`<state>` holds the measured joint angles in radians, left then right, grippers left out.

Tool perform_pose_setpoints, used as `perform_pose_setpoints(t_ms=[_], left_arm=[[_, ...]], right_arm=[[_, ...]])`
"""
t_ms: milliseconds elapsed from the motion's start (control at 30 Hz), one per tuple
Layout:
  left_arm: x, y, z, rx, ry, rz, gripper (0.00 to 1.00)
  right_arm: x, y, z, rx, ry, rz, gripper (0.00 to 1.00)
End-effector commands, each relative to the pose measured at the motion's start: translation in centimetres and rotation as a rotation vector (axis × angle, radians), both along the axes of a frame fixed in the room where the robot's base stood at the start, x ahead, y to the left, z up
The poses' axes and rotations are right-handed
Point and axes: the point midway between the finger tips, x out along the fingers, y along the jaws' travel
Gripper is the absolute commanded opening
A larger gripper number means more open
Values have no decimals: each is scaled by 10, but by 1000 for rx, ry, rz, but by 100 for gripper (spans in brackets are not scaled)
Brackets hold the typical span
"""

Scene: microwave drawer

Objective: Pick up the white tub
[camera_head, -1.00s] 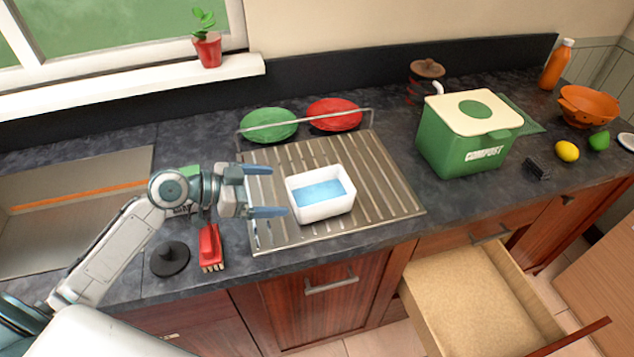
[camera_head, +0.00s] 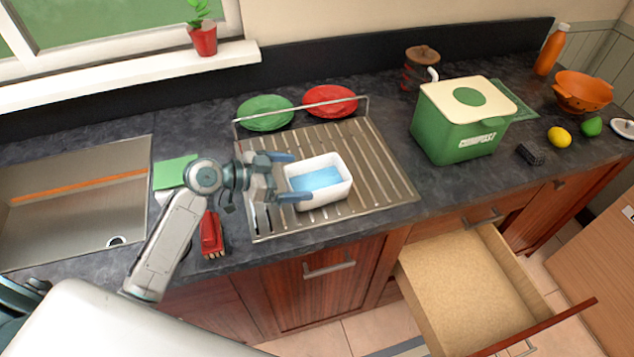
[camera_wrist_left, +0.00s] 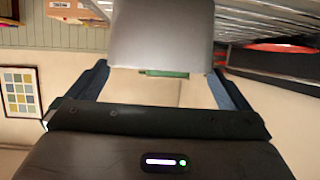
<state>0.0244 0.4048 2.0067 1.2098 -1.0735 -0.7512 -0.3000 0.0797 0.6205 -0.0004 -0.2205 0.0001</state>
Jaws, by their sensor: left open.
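The white tub (camera_head: 333,196) is a small open box with a light blue inside, upright on the metal draining rack. My left gripper (camera_head: 297,177) is open at the tub's left end. One finger lies by its far side and the other by its near side; I cannot tell if they touch it. My right gripper is not in view.
The draining rack (camera_head: 385,170) has a raised wire rail at the back, with green (camera_head: 265,112) and red (camera_head: 330,101) plates behind. A green compost bin (camera_head: 460,140) stands to the right. An open drawer (camera_head: 465,290) juts out at the lower right. A red brush (camera_head: 211,235) lies left of the rack.

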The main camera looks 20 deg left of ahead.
Motion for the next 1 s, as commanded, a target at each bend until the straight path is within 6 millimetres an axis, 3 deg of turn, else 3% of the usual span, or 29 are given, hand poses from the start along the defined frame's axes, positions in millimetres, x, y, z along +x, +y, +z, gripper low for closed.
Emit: perform_pose_setpoints(t_ms=[233, 700, 900, 1000], left_arm=[[16, -25, 4, -6, 1, 0, 100], [27, -37, -9, 1, -1, 1, 100], [26, -37, -9, 1, -1, 1, 61], [27, -37, -8, -1, -2, 1, 58]], right_arm=[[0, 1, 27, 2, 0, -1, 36], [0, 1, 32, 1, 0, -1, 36], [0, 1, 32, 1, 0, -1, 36], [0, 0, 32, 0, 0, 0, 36]])
